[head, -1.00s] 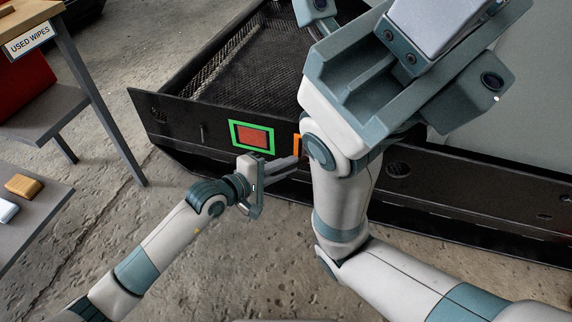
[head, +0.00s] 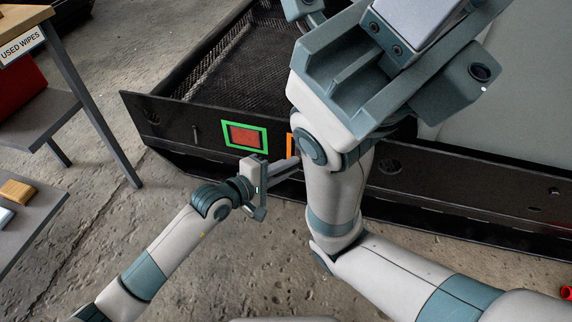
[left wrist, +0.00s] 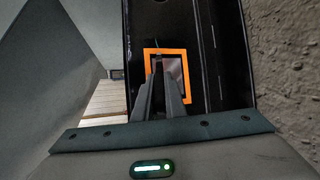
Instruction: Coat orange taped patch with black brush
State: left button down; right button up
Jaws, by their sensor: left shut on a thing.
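The orange taped patch (left wrist: 184,73) is an orange square frame around a greyish, partly shiny area on a black beam, seen in the left wrist view. In the head view only a strip of its orange tape (head: 290,145) shows; my right arm covers the rest. My left gripper (left wrist: 164,75) points at the patch, its fingers overlapping the frame from below. It is shut on a thin dark thing, apparently the black brush (left wrist: 157,63), mostly hidden by the fingers. I cannot tell whether it touches the patch. The left gripper (head: 282,167) shows beside the beam. My right gripper's jaws are out of sight.
A green taped patch (head: 258,147) with a red middle is left of the orange one on the black beam (head: 160,118). A dark mesh tray (head: 245,60) lies behind. A grey shelf (head: 40,205) and a "USED WIPES" sign (head: 20,45) stand left.

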pick_arm(q)
jog(key=shift+d, duration=0.1)
jog(key=shift+d, duration=0.4)
jog(key=shift+s+p, duration=0.15)
jog(key=shift+p, duration=0.3)
dwell(0.3)
jog(key=shift+a, duration=0.55)
